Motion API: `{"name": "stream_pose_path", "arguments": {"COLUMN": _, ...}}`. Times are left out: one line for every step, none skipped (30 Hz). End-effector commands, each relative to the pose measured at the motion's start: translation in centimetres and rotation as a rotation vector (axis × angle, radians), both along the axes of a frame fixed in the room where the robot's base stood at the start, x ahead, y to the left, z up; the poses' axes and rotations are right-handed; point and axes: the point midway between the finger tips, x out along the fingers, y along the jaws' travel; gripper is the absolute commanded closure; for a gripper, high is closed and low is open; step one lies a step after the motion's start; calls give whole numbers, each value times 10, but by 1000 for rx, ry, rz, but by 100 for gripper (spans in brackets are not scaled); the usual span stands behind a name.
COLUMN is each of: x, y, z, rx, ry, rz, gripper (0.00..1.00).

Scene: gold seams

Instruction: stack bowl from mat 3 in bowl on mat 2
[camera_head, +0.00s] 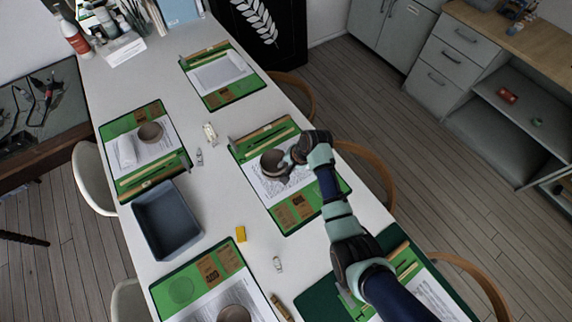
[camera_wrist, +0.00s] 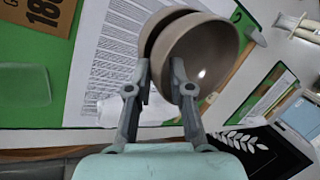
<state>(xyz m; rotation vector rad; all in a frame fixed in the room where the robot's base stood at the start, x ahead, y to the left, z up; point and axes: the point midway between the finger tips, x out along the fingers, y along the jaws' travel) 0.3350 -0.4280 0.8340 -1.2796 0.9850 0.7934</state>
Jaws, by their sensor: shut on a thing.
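My gripper (camera_head: 290,160) is over the middle mat (camera_head: 305,207) on the table's right side. It is shut on the wall of a brown-grey bowl (camera_wrist: 212,55), one finger inside and one outside. A second, similar bowl (camera_wrist: 160,22) shows close behind it in the wrist view, mostly hidden. The held bowl overlaps it and looks at least partly in it; I cannot tell whether it rests there. In the head view the bowls (camera_head: 270,162) look like one dark shape beside my fingers. Mat numbers are not clearly readable.
Another bowl (camera_head: 151,132) stands on the left mat beside a white roll (camera_head: 126,150). One more bowl (camera_head: 235,313) shows at the bottom edge. Bottles and boxes crowd the far end.

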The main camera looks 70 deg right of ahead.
Motion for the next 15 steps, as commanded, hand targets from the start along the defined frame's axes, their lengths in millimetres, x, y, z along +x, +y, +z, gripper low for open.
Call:
{"name": "stream_pose_path", "arguments": {"x": 0, "y": 0, "z": -2, "rx": 0, "ry": -1, "rz": 0, "gripper": 100}}
{"name": "stream_pose_path", "arguments": {"x": 0, "y": 0, "z": -3, "rx": 0, "ry": -1, "rz": 0, "gripper": 100}}
{"name": "stream_pose_path", "arguments": {"x": 0, "y": 0, "z": -4, "rx": -1, "ry": -1, "rz": 0, "gripper": 100}}
{"name": "stream_pose_path", "arguments": {"x": 0, "y": 0, "z": -5, "rx": -1, "ry": -1, "rz": 0, "gripper": 100}}
{"name": "stream_pose_path", "arguments": {"x": 0, "y": 0, "z": -5, "rx": -1, "ry": -1, "rz": 0, "gripper": 100}}
{"name": "stream_pose_path", "arguments": {"x": 0, "y": 0, "z": -5, "rx": -1, "ry": -1, "rz": 0, "gripper": 100}}
{"name": "stream_pose_path", "arguments": {"x": 0, "y": 0, "z": -5, "rx": -1, "ry": -1, "rz": 0, "gripper": 100}}
{"name": "stream_pose_path", "arguments": {"x": 0, "y": 0, "z": -5, "rx": -1, "ry": -1, "rz": 0, "gripper": 100}}
{"name": "stream_pose_path", "arguments": {"x": 0, "y": 0, "z": -5, "rx": -1, "ry": -1, "rz": 0, "gripper": 100}}
{"name": "stream_pose_path", "arguments": {"x": 0, "y": 0, "z": -5, "rx": -1, "ry": -1, "rz": 0, "gripper": 100}}
{"name": "stream_pose_path", "arguments": {"x": 0, "y": 0, "z": -5, "rx": -1, "ry": -1, "rz": 0, "gripper": 100}}
{"name": "stream_pose_path", "arguments": {"x": 0, "y": 0, "z": -5, "rx": -1, "ry": -1, "rz": 0, "gripper": 100}}
{"name": "stream_pose_path", "arguments": {"x": 0, "y": 0, "z": -5, "rx": -1, "ry": -1, "rz": 0, "gripper": 76}}
{"name": "stream_pose_path", "arguments": {"x": 0, "y": 0, "z": -5, "rx": -1, "ry": -1, "rz": 0, "gripper": 71}}
{"name": "stream_pose_path", "arguments": {"x": 0, "y": 0, "z": -5, "rx": -1, "ry": -1, "rz": 0, "gripper": 65}}
